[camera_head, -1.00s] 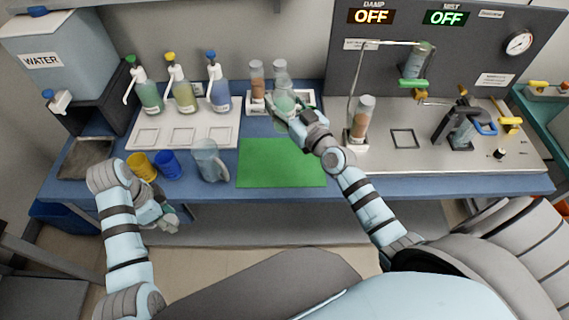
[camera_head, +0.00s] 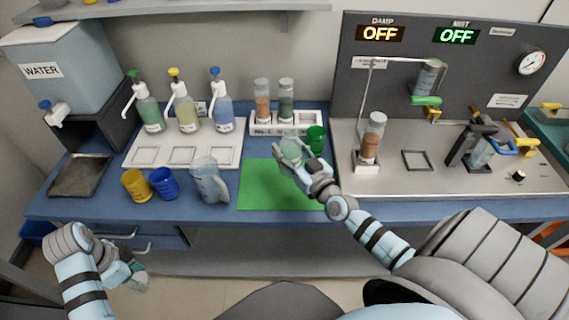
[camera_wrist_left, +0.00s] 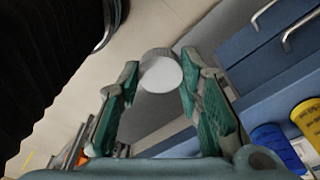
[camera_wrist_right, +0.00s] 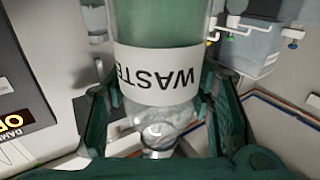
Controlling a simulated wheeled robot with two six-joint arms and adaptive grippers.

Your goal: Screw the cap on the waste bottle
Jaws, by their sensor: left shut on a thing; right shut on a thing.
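The waste bottle (camera_wrist_right: 155,75) is clear with green contents and a white "WASTE" label, which reads upside down in the right wrist view. My right gripper (camera_wrist_right: 165,110) is shut on it. In the head view the bottle (camera_head: 291,151) is over the green mat, partly hidden by my right gripper (camera_head: 293,163); I cannot tell whether it touches the mat. The cap (camera_wrist_left: 160,72) is a white disc with a grey rim, between the fingertips of my left gripper (camera_wrist_left: 160,80). My left gripper (camera_head: 135,277) is low in front of the bench, well away from the bottle.
A green cup (camera_head: 316,138) stands right of the bottle. A clear jug (camera_head: 208,182), blue cup (camera_head: 164,184) and yellow cup (camera_head: 136,186) stand left of the green mat (camera_head: 258,198). A white rack (camera_head: 262,128) with two filled tubes is behind. The mat's front is clear.

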